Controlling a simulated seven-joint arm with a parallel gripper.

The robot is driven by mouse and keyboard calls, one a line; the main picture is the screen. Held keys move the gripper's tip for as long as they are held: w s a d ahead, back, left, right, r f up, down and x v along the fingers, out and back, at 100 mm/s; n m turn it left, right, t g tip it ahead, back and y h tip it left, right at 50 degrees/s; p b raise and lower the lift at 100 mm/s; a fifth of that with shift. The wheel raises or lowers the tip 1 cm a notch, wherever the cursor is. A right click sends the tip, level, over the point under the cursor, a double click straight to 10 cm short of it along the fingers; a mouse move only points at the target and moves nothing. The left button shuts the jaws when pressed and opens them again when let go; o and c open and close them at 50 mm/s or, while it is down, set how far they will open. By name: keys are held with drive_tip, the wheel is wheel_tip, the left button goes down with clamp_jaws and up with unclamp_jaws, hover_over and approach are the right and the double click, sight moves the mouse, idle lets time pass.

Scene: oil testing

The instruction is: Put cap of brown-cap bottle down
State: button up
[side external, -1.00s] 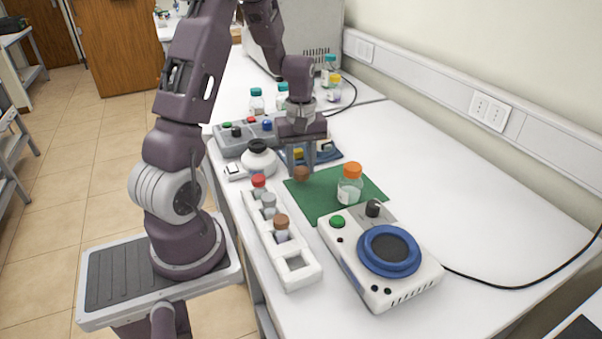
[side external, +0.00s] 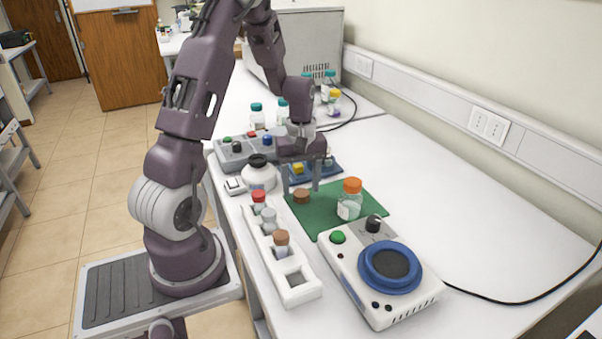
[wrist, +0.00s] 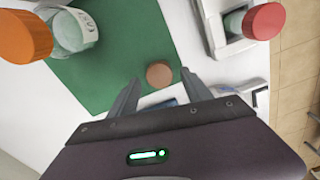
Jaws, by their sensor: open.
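A brown cap (side external: 301,196) lies on the green mat (side external: 325,222) near its left edge. In the wrist view the cap (wrist: 159,75) sits on the mat (wrist: 112,60) just beyond my fingertips. My gripper (side external: 301,188) is open and empty, with its fingers on either side of the cap's place and a little above it; in the wrist view the fingers (wrist: 160,90) stand apart. An orange-capped bottle (side external: 350,200) stands on the mat.
A stirrer with a blue ring (side external: 362,275) is in front of the mat. A white round jar (side external: 258,177) stands left.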

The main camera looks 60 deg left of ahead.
sight(302, 192)
wheel_tip(302, 192, up, 11)
drive_tip(key=d+r+m+t, duration=0.1)
drive_tip(key=d+r+m, duration=0.35)
drive_tip(key=d, duration=0.25)
drive_tip(key=s+d+r+m+t, duration=0.2)
drive_tip(key=s+d+m, duration=0.3)
drive_tip(key=s+d, duration=0.2)
drive_tip(key=s+d+r+m+t, duration=0.2)
drive_tip(key=s+d+r+m, duration=0.1)
drive_tip(key=s+d+m, duration=0.3)
drive_tip(key=shift+s+d+r+t, duration=0.15)
drive_tip(key=shift+s+d+t, duration=0.15)
drive_tip(key=shift+s+d, duration=0.6)
